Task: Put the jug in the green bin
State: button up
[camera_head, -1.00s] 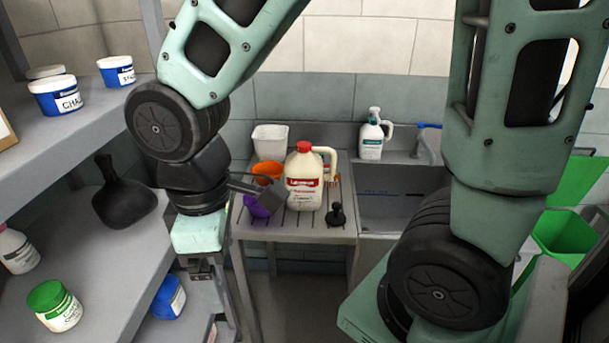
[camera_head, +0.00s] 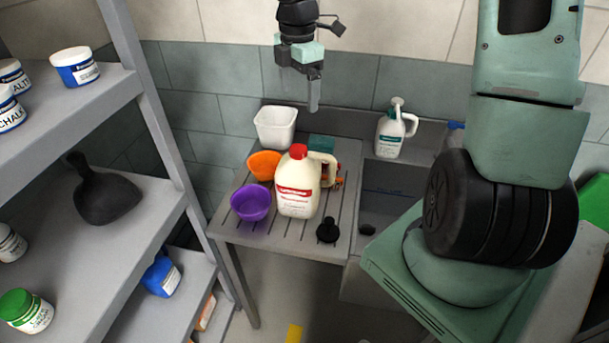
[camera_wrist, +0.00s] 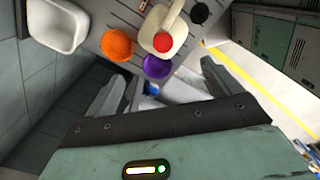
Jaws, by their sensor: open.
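The jug (camera_head: 298,190) is cream with a red cap and a red label. It stands upright on the ribbed drainboard (camera_head: 285,236) beside the sink; it also shows from above in the wrist view (camera_wrist: 157,28). My gripper (camera_head: 314,92) is open and empty, in the air above and behind the jug near the tiled wall. In the wrist view its open fingers (camera_wrist: 160,88) are apart from the jug. A green bin (camera_head: 594,205) shows only in part at the right edge, mostly hidden behind my arm.
A purple bowl (camera_head: 250,203) and an orange bowl (camera_head: 264,165) stand left of the jug, with a white tub (camera_head: 276,128) behind. A black stopper-like item (camera_head: 327,230) is at its right. Shelves (camera_head: 150,230) fill the left.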

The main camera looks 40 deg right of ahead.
jog(key=p, duration=0.1)
send_over(300, 149)
jog(key=f, duration=1)
jog(key=shift+w+d+f, duration=0.15)
jog(key=shift+w+f, duration=0.2)
jog(key=shift+w, duration=0.05)
jog(key=shift+s+f+p, duration=0.2)
jog(key=shift+f+p, duration=0.55)
jog(key=shift+f, duration=2.1)
jog(key=c, duration=1.3)
jog(key=shift+s, duration=0.15)
jog(key=c, duration=0.3)
